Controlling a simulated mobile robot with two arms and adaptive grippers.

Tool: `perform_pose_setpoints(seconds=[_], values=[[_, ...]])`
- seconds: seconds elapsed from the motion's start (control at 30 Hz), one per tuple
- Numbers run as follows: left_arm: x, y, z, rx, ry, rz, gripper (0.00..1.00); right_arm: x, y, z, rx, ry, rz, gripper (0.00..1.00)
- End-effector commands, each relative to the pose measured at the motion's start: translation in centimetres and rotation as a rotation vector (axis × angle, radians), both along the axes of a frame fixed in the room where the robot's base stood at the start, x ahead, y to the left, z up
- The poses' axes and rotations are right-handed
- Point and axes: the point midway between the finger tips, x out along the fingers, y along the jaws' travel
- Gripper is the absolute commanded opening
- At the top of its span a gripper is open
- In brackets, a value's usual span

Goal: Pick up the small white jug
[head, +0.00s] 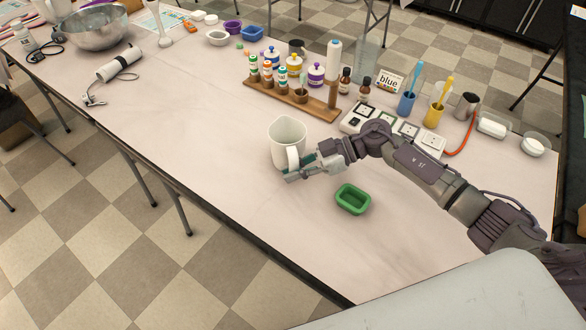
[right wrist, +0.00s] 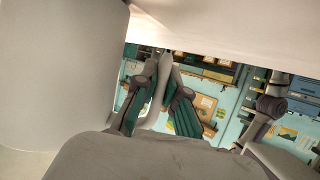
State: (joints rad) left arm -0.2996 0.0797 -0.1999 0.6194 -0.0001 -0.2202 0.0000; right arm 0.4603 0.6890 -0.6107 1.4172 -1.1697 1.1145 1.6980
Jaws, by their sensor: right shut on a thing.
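The small white jug (head: 285,132) is upright near the middle of the table, its handle toward me. It fills the left of the right wrist view (right wrist: 60,65). My right gripper (head: 294,170) is at the handle, on the jug's near side. In the right wrist view the gripper's green-padded fingers (right wrist: 160,95) are on either side of the pale handle and shut on it. I cannot tell whether the jug's base touches the table. My left gripper is not in view.
A green soap mould (head: 352,199) lies right of the gripper. Behind the jug stand a wooden rack (head: 322,109) of small bottles and a white device (head: 435,142). A steel bowl (head: 97,27) is far left. The table left of the jug is clear.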

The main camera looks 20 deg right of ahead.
Motion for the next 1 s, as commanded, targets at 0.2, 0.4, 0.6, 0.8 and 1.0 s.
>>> perform_pose_setpoints(seconds=[0.2,0.4,0.6,0.8,1.0], values=[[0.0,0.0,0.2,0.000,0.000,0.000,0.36,0.1,0.0,2.0,0.001,-0.008,0.000,0.00],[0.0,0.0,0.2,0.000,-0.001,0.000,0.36,0.7,0.2,4.0,0.004,-0.010,0.000,0.00],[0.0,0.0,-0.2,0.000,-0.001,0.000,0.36,3.0,1.0,5.4,0.004,-0.010,0.000,0.00],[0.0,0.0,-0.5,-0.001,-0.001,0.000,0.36,5.3,1.7,6.8,0.004,-0.009,-0.001,0.00],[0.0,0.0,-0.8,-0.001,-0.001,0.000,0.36,7.3,2.3,8.1,0.004,-0.009,-0.001,0.00]])
